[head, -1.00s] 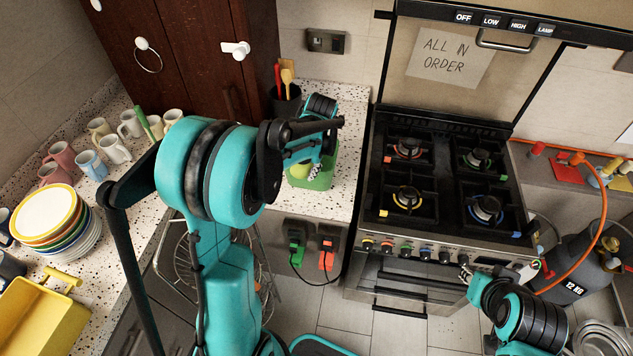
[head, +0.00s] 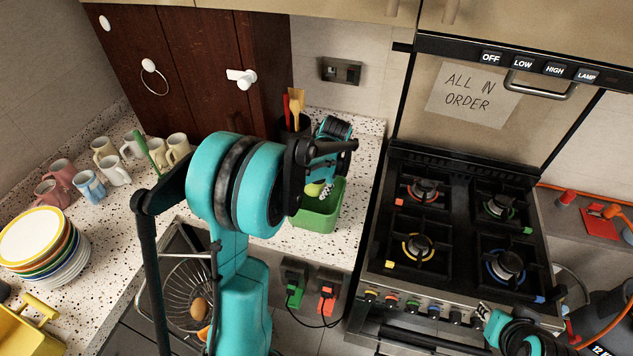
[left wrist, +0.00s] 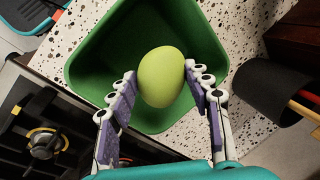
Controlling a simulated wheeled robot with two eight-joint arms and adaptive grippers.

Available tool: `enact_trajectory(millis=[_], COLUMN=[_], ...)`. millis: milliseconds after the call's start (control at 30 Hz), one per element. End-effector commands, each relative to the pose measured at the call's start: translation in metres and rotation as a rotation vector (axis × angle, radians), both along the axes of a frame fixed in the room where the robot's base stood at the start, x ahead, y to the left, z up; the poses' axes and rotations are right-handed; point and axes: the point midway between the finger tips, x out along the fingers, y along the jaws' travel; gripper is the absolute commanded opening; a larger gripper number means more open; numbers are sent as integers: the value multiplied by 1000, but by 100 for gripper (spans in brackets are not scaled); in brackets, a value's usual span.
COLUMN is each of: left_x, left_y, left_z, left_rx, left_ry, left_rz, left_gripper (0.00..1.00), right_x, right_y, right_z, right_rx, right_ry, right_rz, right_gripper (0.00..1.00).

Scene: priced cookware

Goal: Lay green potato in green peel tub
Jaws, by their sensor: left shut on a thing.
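The green potato (left wrist: 161,77) is a smooth, pale green oval. My left gripper (left wrist: 160,88) is shut on it, with one purple-padded finger on each side. In the left wrist view, the potato is over the open green peel tub (left wrist: 88,62), whose visible floor looks empty. In the head view, the tub (head: 318,214) stands on the speckled counter left of the stove. The potato (head: 313,189) is partly hidden by my left arm there. I cannot tell its exact height above the tub floor. My right gripper (head: 484,312) is small at the lower right, by the stove front; its fingers are unclear.
A dark utensil holder (head: 290,127) stands just behind the tub. The stove (head: 460,220) is to its right. Mugs (head: 115,170) and stacked plates (head: 42,240) occupy the left counter. A wire basket (head: 185,290) holds a brown egg-like item.

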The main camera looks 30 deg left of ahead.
Motion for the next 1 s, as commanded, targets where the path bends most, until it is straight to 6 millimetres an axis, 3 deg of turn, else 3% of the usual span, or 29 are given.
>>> enact_trajectory(millis=[33, 500, 733, 1000], left_x=[0, 0, 0, 0], left_y=[0, 0, 0, 0], left_z=[-12, -77, -92, -93], left_rx=[0, 0, 0, 0], left_ry=[0, 0, 0, 0], left_rz=[0, 0, 0, 0], left_gripper=[17, 17, 17, 17], right_x=[0, 0, 0, 0], right_y=[0, 0, 0, 0], right_z=[-10, -53, -63, -65], right_rx=[0, 0, 0, 0], right_ry=[0, 0, 0, 0], right_rz=[0, 0, 0, 0], right_gripper=[26, 26, 26, 26])
